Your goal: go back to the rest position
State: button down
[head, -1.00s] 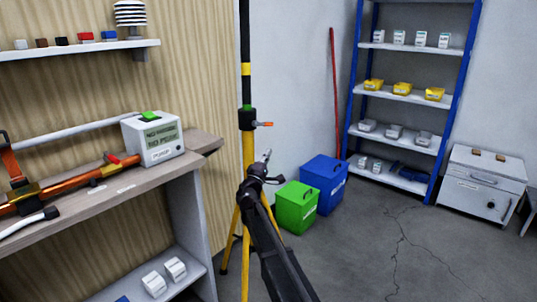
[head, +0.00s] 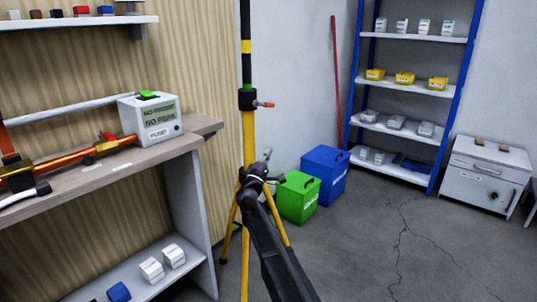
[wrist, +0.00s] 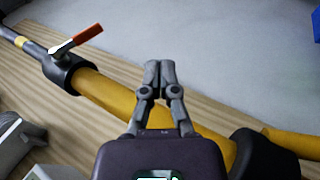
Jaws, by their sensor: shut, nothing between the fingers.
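My gripper (wrist: 160,72) is shut, its two fingertips together with nothing between them. In the head view my gripper (head: 265,156) is at the end of my dark arm, in front of the yellow tripod (head: 249,148) in the picture. In the wrist view the yellow pole (wrist: 108,92) runs slantwise behind my fingers, with a black clamp and an orange-handled lever (wrist: 80,40). I cannot tell how far the fingers are from the pole.
A green bin (head: 297,197) and a blue bin (head: 325,174) stand behind the tripod. A blue-framed shelf rack (head: 411,91) is at the back. The floor at right is open.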

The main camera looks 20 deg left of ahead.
dwell(0.3)
jog(key=s+d+f+m+g+h+p, duration=0.1)
jog(key=s+d+f+m+g+h, duration=0.25)
jog(key=d, duration=0.75)
jog(key=s+d+f+m+g+h, duration=0.15)
jog(key=d+f+m+g, duration=0.4)
jog(key=d, duration=0.65)
jog(key=s+d+f+m+g+h+p, duration=0.1)
jog(key=s+d+f+m+g+h, duration=0.25)
jog(key=d, duration=0.75)
jog(key=s+d+f+m+g+y+p, duration=0.15)
jog(key=s+d+f+g+y, duration=0.35)
jog(key=s, duration=0.7)
jog(key=s+d+f+m+g+y, duration=0.3)
jog(key=s+f+g+y, duration=0.4)
jog(key=s, duration=0.6)
notch_tip(320, 180, up, 38)
jog(key=y+p, duration=0.1)
jog(key=p, duration=3.7)
jog(key=shift+t, duration=0.45)
jog(key=shift+a, duration=0.1)
